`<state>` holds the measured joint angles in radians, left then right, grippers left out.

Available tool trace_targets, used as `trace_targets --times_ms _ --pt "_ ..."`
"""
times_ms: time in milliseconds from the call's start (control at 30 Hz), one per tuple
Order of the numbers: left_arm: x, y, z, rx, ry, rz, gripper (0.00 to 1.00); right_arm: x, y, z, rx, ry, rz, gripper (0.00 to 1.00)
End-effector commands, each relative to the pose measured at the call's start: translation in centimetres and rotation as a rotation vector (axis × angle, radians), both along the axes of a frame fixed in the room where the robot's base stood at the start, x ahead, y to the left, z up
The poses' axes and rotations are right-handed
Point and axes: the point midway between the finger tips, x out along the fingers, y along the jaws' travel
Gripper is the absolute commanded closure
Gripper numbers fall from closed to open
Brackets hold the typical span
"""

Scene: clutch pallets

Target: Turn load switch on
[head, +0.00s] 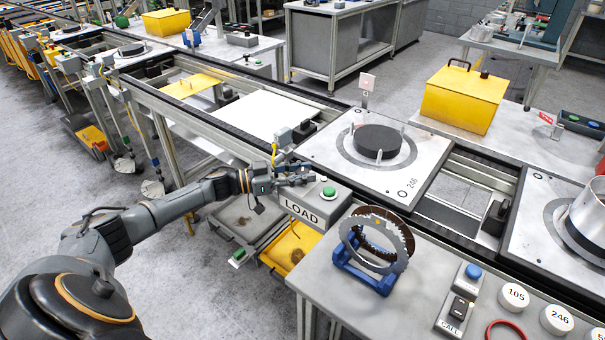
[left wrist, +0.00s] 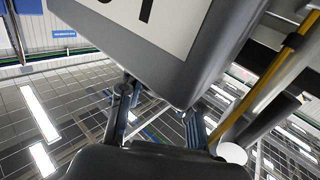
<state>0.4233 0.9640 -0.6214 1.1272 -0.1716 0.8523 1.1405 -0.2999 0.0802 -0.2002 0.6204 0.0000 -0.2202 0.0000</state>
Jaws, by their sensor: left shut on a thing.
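The load switch box (head: 315,204) is grey with a white LOAD label and a green button (head: 329,192) on top. It stands at the edge of the line, in the middle of the head view. My left gripper (head: 308,177) is at its back left side, with its fingers close to the box. In the left wrist view the box (left wrist: 185,70) fills the top, and the two fingers of the gripper (left wrist: 158,115) stand apart with the box's corner between them. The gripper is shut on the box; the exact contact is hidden. My right gripper is not in view.
A steel pallet with a dark disc (head: 376,142) lies behind the box. A clutch ring on a blue stand (head: 372,262) is on the front table. A CALL button box (head: 459,300) stands right of it. Yellow bins (head: 292,246) are below the line.

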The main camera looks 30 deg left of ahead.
Motion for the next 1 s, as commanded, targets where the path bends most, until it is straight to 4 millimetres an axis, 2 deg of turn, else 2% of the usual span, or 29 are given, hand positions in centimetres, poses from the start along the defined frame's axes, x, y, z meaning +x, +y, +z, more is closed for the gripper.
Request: trace_targets --times_ms 67,100,200,567,667,1000 --pt "0.0 0.0 0.0 0.001 0.001 0.001 0.98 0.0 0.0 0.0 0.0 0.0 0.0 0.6" --pt "0.0 0.0 0.0 0.001 0.001 0.001 0.63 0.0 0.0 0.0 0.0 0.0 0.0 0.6" --pt "0.0 0.0 0.0 0.001 0.0 0.001 0.44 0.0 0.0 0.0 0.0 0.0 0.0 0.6" --pt "0.0 0.1 0.4 0.002 -0.002 0.002 0.44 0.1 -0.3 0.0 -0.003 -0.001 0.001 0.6" --pt "0.0 0.1 1.6 0.003 -0.004 0.0 0.44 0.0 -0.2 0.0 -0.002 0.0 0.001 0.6" --pt "0.0 0.1 8.0 0.003 -0.003 0.001 0.44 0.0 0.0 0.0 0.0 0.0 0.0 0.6"
